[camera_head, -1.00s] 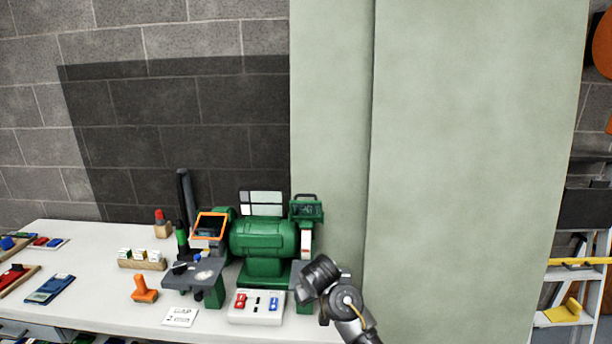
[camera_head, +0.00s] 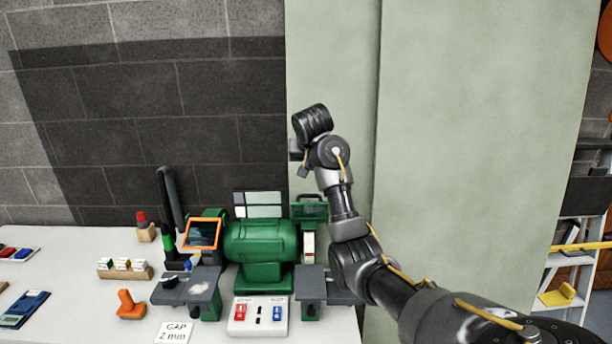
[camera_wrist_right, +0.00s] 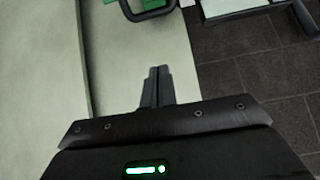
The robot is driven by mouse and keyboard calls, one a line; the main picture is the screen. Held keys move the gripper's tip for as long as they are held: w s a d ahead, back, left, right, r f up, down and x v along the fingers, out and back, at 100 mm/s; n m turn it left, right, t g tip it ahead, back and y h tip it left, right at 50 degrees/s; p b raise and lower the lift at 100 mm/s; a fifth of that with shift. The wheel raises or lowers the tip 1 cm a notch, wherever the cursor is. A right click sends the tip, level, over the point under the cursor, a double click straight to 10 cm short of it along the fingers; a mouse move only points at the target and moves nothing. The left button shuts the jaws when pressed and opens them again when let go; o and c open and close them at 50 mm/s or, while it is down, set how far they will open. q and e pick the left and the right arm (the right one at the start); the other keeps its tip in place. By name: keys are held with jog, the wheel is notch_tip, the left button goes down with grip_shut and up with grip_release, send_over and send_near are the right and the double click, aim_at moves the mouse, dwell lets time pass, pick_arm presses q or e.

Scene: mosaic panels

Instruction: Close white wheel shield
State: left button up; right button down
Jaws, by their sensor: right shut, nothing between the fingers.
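The green bench grinder (camera_head: 260,243) stands on the bench. Its right-hand wheel (camera_head: 308,246) is pale, and the green-framed shield (camera_head: 309,211) with a dark handle sits raised above it. The other shield (camera_head: 202,233) has an orange frame, at the left wheel. My right gripper (camera_head: 298,152) is above the green-framed shield, apart from it; its fingers are hard to make out in the head view. In the right wrist view the fingers (camera_wrist_right: 159,73) are shut and empty, and the dark handle (camera_wrist_right: 148,12) shows beyond them at the top edge. My left gripper is not in view.
A pale green pillar (camera_head: 335,60) stands right behind my right arm. Grey tool rests (camera_head: 311,284) jut out before the wheels. A switch box (camera_head: 258,316), orange stamp-like piece (camera_head: 131,305) and dark upright lamp arm (camera_head: 170,205) are nearby. The air above the grinder is open.

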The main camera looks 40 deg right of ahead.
aim_at(309, 211)
jog(key=p+x, duration=0.1)
jog(key=x, duration=0.2)
jog(key=shift+d+r, duration=0.1)
jog(key=f+p, duration=0.2)
jog(key=f, duration=0.1)
jog(key=f+p, duration=0.3)
jog(key=shift+w+a, duration=0.1)
jog(key=shift+a, duration=0.1)
jog(key=shift+f, duration=0.15)
